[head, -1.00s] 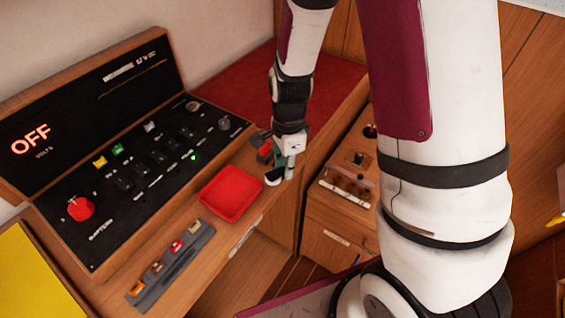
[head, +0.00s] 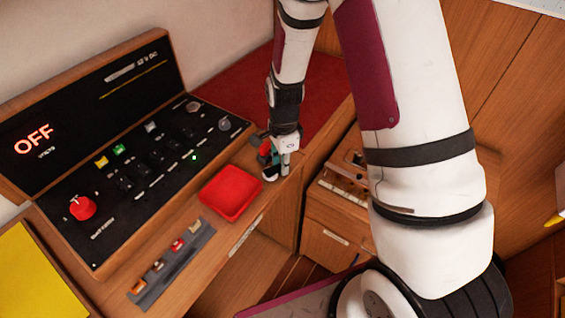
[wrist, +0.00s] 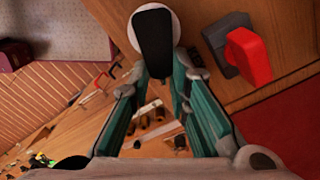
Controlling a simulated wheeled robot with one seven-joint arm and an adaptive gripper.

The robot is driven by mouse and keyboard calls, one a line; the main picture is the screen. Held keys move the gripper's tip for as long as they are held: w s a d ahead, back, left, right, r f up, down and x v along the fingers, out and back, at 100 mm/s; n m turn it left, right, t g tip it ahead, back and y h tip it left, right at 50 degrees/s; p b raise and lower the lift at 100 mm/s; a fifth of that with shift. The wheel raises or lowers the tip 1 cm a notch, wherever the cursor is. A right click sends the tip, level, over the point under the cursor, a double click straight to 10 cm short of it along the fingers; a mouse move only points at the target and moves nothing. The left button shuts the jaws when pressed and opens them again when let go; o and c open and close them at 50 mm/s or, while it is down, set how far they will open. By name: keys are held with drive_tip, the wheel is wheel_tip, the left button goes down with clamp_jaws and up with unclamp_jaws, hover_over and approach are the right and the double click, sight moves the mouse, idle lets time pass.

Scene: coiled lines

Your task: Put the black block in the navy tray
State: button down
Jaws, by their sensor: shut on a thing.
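My gripper (head: 273,174) is low over the right end of the wooden counter. In the wrist view its teal fingers (wrist: 166,78) close around the near end of a black block (wrist: 153,45). A white round thing shows around the block's far end; I cannot tell whether the two are joined. In the head view the block is small and partly hidden by the fingers. I see no navy tray in either view. A red tray (head: 231,194) lies on the counter left of my gripper.
A red part on a grey base (wrist: 247,55) is close beside the gripper. A control panel (head: 150,160) stands behind the red tray. A grey strip with several small pieces (head: 172,264) lies at the front left. A red surface (head: 318,95) is beyond my arm.

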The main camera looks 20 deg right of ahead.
drive_tip(key=c, duration=1.5)
unclamp_jaws()
drive_tip(key=shift+f, duration=0.1)
